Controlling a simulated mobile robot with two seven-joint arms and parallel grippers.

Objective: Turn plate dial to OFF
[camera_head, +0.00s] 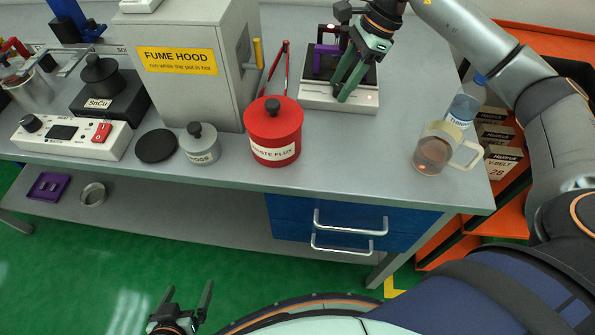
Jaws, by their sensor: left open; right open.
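A white device (313,98) with a black top plate stands at the back of the bench, right of the fume hood, with a small red light on its front edge. My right gripper (345,85) is open and points down over its front; I cannot tell whether it touches. No dial shows clearly on this device; the gripper may hide one. Another white control box (72,137) at the far left of the bench carries a black knob (30,123), a display and a red switch. My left gripper (186,296) is open and empty, low over the green floor.
A purple object (325,58) is on the device behind my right gripper. A red waste flux can (273,130) and grey pot (200,143) stand near the front edge. A glass jug (434,150) and bottle (466,103) stand at right. The front middle is clear.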

